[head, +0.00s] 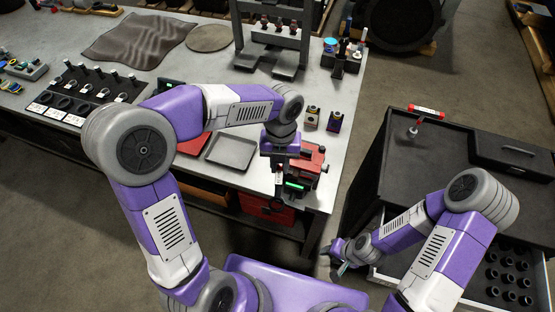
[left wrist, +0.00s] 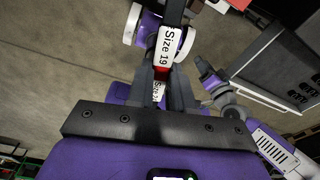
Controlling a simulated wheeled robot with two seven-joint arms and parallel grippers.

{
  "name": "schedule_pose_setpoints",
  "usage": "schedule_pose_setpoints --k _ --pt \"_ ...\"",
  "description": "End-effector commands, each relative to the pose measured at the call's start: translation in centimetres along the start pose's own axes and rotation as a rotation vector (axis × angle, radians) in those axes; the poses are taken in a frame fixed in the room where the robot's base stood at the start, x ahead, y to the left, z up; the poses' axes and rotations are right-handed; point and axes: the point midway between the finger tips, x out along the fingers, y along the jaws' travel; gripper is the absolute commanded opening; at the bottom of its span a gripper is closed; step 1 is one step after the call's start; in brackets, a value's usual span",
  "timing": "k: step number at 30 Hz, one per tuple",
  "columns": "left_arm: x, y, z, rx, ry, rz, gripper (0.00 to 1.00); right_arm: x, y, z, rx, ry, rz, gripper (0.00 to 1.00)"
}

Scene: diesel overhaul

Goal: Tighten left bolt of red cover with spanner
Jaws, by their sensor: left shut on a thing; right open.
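The red cover (head: 312,158) sits on a dark engine part near the front right corner of the grey bench. My left gripper (head: 279,176) is beside its left side in the head view. In the left wrist view my left gripper (left wrist: 165,82) is shut on a spanner (left wrist: 167,45) with white "Size 19" labels and a red band. The spanner's working end and the left bolt cannot be made out, so I cannot tell whether they touch. My right gripper (head: 342,262) is open and low, beside the black cart's open drawer.
Floor lies between.

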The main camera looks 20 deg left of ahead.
Motion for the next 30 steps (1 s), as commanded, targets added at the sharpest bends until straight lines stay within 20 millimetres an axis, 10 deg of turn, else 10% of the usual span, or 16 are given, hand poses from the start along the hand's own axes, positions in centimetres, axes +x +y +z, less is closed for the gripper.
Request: schedule_pose_setpoints --k 19,30 --pt "4.0 -7.5 3.6 -0.813 -0.001 -0.099 0.00 5.7 2.1 -0.3 0.000 0.000 0.000 0.41" --pt "6.4 -7.2 3.8 -0.801 0.000 -0.099 0.00 7.7 2.9 -0.4 0.000 0.001 0.000 0.41"
